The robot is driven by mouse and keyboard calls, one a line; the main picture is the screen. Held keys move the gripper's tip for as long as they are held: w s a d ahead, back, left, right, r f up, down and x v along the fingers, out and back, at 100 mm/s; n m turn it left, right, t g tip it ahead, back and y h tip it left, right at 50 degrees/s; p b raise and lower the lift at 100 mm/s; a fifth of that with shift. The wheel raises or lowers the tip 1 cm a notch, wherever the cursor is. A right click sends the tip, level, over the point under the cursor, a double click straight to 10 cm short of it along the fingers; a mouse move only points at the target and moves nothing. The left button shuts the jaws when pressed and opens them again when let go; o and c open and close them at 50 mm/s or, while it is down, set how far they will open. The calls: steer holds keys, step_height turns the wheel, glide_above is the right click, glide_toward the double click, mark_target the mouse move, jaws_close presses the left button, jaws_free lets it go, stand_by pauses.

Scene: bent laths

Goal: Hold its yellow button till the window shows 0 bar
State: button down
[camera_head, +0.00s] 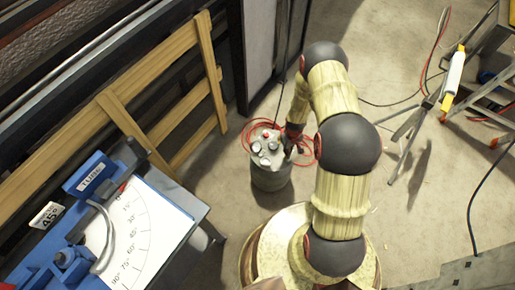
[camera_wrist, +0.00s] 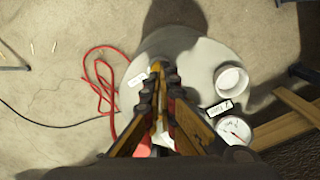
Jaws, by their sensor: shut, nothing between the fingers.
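A grey canister (camera_head: 271,179) stands on the floor, with small fittings on its lid, which fills the middle of the wrist view (camera_wrist: 195,60). A round white dial with a red needle (camera_wrist: 234,130) is at the lid's lower right; its reading is too small to tell. My gripper (camera_wrist: 158,72) is shut and empty, its fingertips over the lid; it also shows beside the canister top in the head view (camera_head: 291,150). A small yellow patch shows at the fingertips; I cannot tell whether it is the button or whether they touch. The fingers hide the lid there.
A white round cup-like fitting (camera_wrist: 231,80) and a red part (camera_wrist: 143,147) are also on the lid. Red hose (camera_wrist: 104,82) lies beside the canister. A wooden frame (camera_head: 165,85) and a bench with an angle scale (camera_head: 135,235) stand to the left.

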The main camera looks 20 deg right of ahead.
steer(key=shift+f+b, duration=0.95)
steer(key=shift+f, duration=0.35)
steer(key=shift+r, duration=0.15)
stand_by(1.3)
steer(key=shift+r+p, duration=2.35)
steer(key=shift+r, duration=1.05)
